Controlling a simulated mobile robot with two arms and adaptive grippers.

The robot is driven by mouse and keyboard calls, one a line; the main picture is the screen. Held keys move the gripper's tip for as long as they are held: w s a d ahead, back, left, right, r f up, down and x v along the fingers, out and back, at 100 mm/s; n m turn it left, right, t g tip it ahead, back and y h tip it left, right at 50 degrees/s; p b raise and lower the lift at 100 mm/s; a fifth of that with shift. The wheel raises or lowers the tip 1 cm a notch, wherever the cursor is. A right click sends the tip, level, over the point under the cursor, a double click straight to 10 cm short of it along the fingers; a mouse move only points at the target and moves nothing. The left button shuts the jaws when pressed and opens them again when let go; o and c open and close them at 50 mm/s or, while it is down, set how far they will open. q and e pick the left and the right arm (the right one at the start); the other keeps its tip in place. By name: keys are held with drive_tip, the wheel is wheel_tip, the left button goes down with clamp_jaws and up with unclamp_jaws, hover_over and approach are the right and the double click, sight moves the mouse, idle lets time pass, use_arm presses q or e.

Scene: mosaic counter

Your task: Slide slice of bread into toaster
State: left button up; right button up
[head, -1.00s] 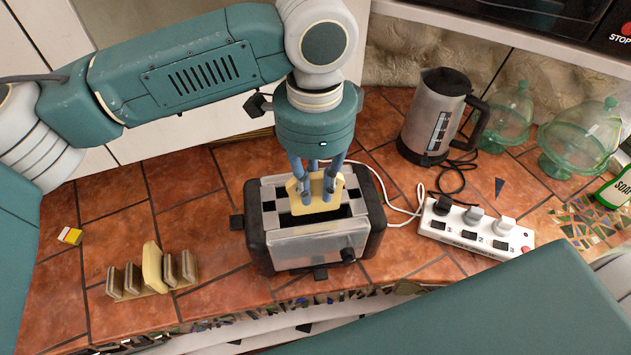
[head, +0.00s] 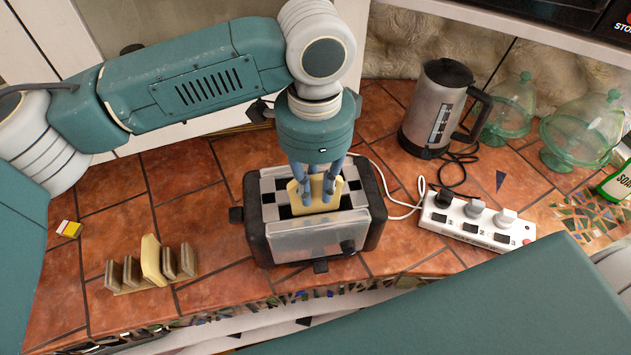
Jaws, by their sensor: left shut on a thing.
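The silver and black toaster (head: 310,238) stands on the tiled counter, its slots facing up. A pale yellow slice of bread (head: 296,201) stands upright at the toaster's slots, its lower part hidden inside the toaster. My left gripper (head: 315,198) points down from above and is shut on this slice. Another pale slice (head: 152,260) stands in a small rack (head: 128,290) at the left front of the counter. My right gripper is not in view.
A kettle (head: 434,110) stands at the back right, with green glass domes (head: 585,132) beyond it. A white power strip (head: 470,222) with plugs lies right of the toaster. A small yellow and red box (head: 69,229) lies at the left. The counter between rack and toaster is clear.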

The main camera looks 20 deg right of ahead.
use_arm(q)
drive_tip(key=shift+f, duration=0.65)
drive_tip(key=o, duration=0.5)
idle(0.5)
drive_tip(key=o, duration=0.6)
drive_tip(key=shift+c, duration=0.2)
wheel_tip(320, 180, up, 12)
drive_tip(key=shift+f, duration=0.1)
